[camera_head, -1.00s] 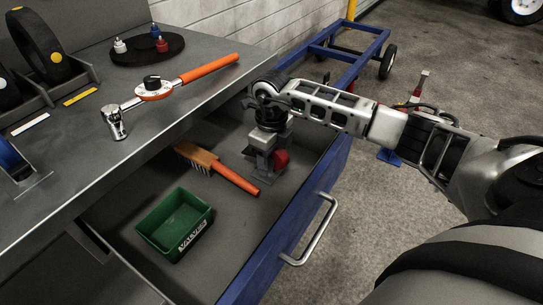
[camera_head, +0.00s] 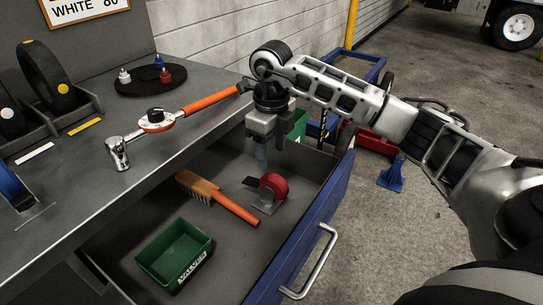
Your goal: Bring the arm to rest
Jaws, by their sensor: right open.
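My right arm comes in from the right, and my right gripper (camera_head: 263,148) points down above the far part of the open drawer (camera_head: 330,205). Its jaws are open, with nothing seen between them. A red tape roll on a grey dispenser (camera_head: 270,190) lies in the drawer below the gripper, apart from it. My left gripper is not in view.
The drawer also holds a wire brush (camera_head: 216,197) with an orange handle and a green bin (camera_head: 176,254) labelled valves. A torque wrench (camera_head: 155,122) lies on the bench (camera_head: 85,190), its handle end near my right gripper. A blue cart (camera_head: 365,66) stands behind.

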